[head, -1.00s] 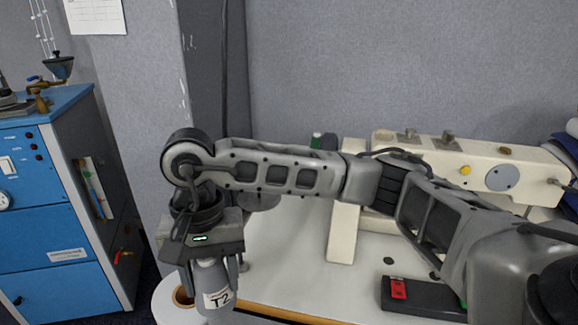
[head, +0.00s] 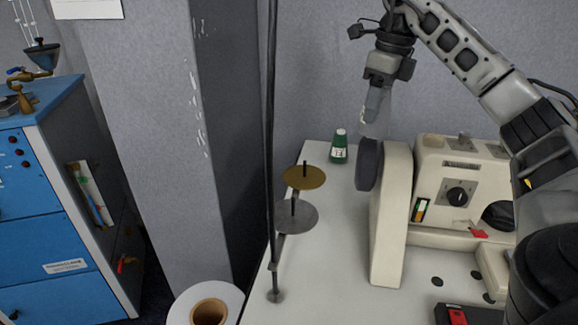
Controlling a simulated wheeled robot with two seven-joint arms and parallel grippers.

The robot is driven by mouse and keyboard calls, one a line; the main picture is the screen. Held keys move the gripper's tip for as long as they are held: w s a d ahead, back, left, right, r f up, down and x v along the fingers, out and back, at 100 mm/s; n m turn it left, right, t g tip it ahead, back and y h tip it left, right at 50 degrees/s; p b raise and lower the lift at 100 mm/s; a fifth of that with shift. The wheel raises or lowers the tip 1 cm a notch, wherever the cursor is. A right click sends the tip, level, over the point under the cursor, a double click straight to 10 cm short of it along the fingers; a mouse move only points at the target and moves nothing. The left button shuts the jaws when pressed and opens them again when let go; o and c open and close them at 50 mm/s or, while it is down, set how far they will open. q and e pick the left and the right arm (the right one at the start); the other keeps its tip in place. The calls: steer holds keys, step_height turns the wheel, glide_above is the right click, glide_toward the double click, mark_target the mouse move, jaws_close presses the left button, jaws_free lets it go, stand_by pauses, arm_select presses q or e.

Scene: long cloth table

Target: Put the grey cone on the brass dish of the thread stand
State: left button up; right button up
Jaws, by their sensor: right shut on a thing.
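My right gripper (head: 377,90) points down near the top centre-right and is shut on the grey cone (head: 371,122). A white label shows at the cone's left edge. The cone hangs in the air, above and right of the thread stand. The brass dish (head: 312,181) is the stand's upper dish, empty, with a dark pin standing up from it. A grey dish (head: 300,222) with its own pin sits lower on the stand, also empty. My left gripper is not in view.
A green cone (head: 339,152) stands on the white table (head: 335,275) behind the dishes. A cream sewing machine (head: 392,225) with a dark handwheel (head: 368,165) stands to the right. The stand's tall dark pole (head: 271,120) rises left of the dishes. A white roll (head: 232,301) is at bottom left.

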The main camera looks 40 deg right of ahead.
steer(key=shift+w+a+f+p, duration=0.25)
steer(key=shift+w+a+f, duration=1.15)
steer(key=shift+w+f, duration=0.55)
steer(key=shift+w+a+f+p, duration=0.3)
steer(key=shift+w+a+f, duration=1.2)
steer(key=shift+f, duration=0.75)
steer(key=shift+w+a+f+p, duration=0.25)
steer(key=shift+w+a+f, duration=1)
steer(key=shift+w+f, duration=0.8)
steer(key=shift+s+f, duration=0.1)
steer(key=shift+f, duration=0.15)
steer(key=o, duration=1.1)
